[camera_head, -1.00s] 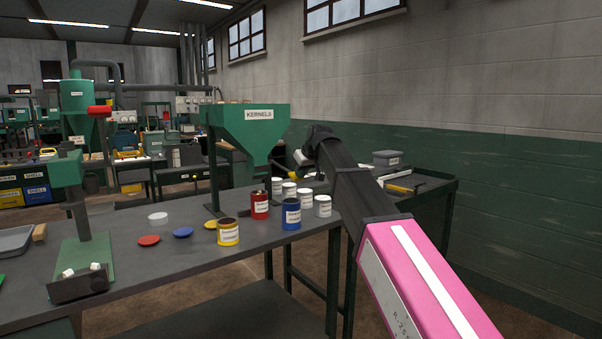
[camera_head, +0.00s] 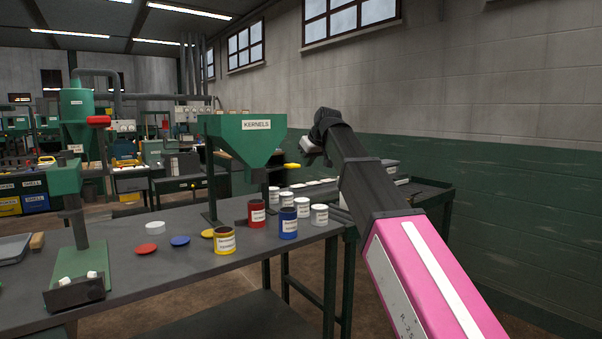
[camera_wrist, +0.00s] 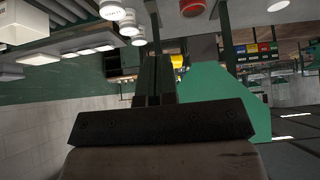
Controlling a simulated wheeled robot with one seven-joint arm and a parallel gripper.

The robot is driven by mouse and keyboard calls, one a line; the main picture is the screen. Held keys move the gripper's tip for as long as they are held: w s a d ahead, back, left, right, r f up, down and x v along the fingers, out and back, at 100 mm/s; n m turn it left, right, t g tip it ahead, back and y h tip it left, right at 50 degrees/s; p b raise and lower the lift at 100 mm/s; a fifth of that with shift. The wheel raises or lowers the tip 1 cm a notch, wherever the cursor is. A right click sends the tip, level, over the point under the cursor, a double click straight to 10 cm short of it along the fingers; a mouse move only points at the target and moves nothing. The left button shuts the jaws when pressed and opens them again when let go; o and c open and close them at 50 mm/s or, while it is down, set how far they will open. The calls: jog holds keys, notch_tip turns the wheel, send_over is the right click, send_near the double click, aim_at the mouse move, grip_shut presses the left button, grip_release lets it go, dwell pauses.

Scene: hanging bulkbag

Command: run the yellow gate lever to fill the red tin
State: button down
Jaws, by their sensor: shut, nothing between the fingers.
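The red tin (camera_head: 257,214) stands upright on the bench below the green hopper marked KERNELS (camera_head: 243,138). Its fill level cannot be made out. The yellow gate lever (camera_head: 291,166) sticks out to the right from under the hopper, roughly level. My gripper (camera_head: 311,150) is shut and empty, just right of and slightly above the lever's tip; I cannot tell whether they touch. In the wrist view my dark fingers (camera_wrist: 152,82) are together. The yellow lever (camera_wrist: 178,61) shows just beyond them, with the green hopper (camera_wrist: 230,112) at right and the red tin (camera_wrist: 192,7) at the top edge.
A blue tin (camera_head: 288,222) and a yellow tin (camera_head: 224,240) stand in front of the red tin. Several white tins (camera_head: 302,207) stand to its right. Red, blue and yellow lids (camera_head: 180,241) lie left on the bench. A green stand (camera_head: 75,240) is at the left.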

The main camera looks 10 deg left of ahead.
jog(key=shift+v, duration=2)
jog(key=shift+s+d+f, duration=0.1)
jog(key=d+f+m+g+h, duration=0.1)
jog(key=d+f+m, duration=0.1)
jog(key=d+f, duration=0.75)
jog(key=d+f+m+h, duration=0.1)
jog(key=d+f, duration=0.3)
jog(key=f, duration=1.1)
jog(key=d+f+m+g+h, duration=0.15)
jog(key=d+f, duration=0.45)
jog(key=f, duration=0.6)
jog(key=s+d+f+m+g+h, duration=0.1)
jog(key=s+d+f+m, duration=0.1)
jog(key=s+d+f, duration=0.6)
jog(key=s+d+f+m+g+h, duration=0.1)
jog(key=s+d+f+m, duration=0.2)
jog(key=s+d+f, duration=0.6)
notch_tip(320, 180, down, 8)
jog(key=shift+s+d+r, duration=0.1)
jog(key=shift+s+d, duration=0.1)
jog(key=shift+s, duration=0.7)
jog(key=shift+a, duration=0.1)
